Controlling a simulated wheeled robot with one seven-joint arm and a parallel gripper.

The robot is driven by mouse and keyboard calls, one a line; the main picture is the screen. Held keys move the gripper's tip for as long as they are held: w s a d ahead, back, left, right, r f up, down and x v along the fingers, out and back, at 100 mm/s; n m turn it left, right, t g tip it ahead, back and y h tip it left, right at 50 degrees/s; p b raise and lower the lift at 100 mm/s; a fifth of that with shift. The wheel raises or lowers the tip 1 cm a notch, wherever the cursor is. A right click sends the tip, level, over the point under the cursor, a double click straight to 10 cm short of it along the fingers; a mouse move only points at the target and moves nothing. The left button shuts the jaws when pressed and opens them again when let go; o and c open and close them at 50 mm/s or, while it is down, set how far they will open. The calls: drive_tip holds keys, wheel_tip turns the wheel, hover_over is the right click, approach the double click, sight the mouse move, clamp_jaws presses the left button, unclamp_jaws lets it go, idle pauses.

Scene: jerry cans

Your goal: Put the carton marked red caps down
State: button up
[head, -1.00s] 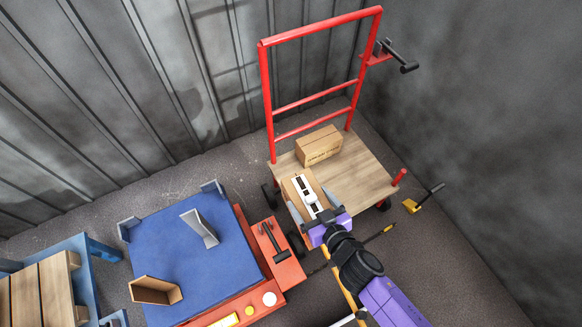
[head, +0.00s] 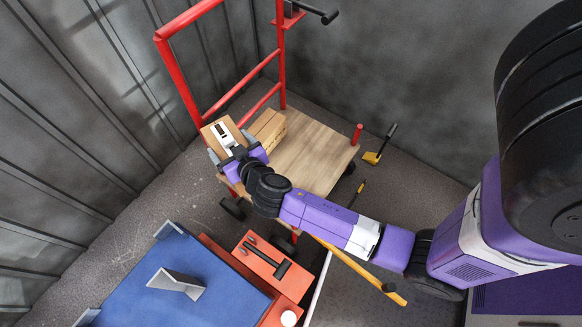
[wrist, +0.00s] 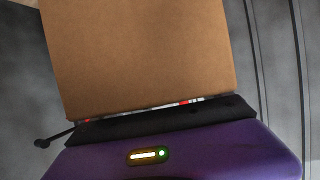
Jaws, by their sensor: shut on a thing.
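My gripper (head: 236,150) is shut on a brown carton (head: 207,134) with a white top patch, near the back left of the red trolley. The held carton's underside or side fills the top of the wrist view (wrist: 140,55), against my gripper's dark edge (wrist: 165,121). Its marking cannot be read. A second brown carton (head: 270,125) stands on the trolley's wooden deck (head: 311,158), just right of the held one. The held carton hides part of the deck's corner; I cannot tell whether it touches the deck or the second carton.
The trolley's red handle frame (head: 178,80) rises close behind the cartons. The deck's right side is bare. A blue-topped surface (head: 135,285) with a grey angled bracket (head: 176,282) and a red section with a black tool (head: 270,260) lie front left.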

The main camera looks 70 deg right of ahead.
drive_tip(key=s+d+f+m+g+h+b, duration=0.1)
drive_tip(key=s+d+m+g+h+b, duration=0.25)
drive_tip(key=d, duration=0.25)
drive_tip(key=s+d+f+m+g+h+b, duration=0.2)
drive_tip(key=d+m+b, duration=0.1)
drive_tip(key=d+b, duration=0.25)
drive_tip(key=s+d+f+m+g+b, duration=0.2)
drive_tip(key=s+d+m+g+b, duration=0.65)
drive_tip(key=s, duration=0.35)
wheel_tip(320, 180, down, 19)
drive_tip(key=b, duration=0.6)
drive_tip(key=shift+a+n+b, duration=0.3)
drive_tip(key=shift+a+n, duration=0.1)
drive_tip(key=shift+f+h, duration=0.15)
drive_tip(key=shift+h, duration=0.1)
drive_tip(key=shift+f, duration=0.15)
drive_tip(key=o, duration=1.9)
drive_tip(key=p+v, duration=0.2)
drive_tip(key=v, duration=1)
drive_tip(key=shift+w+r+p, duration=0.2)
drive_tip(key=shift+p, duration=0.2)
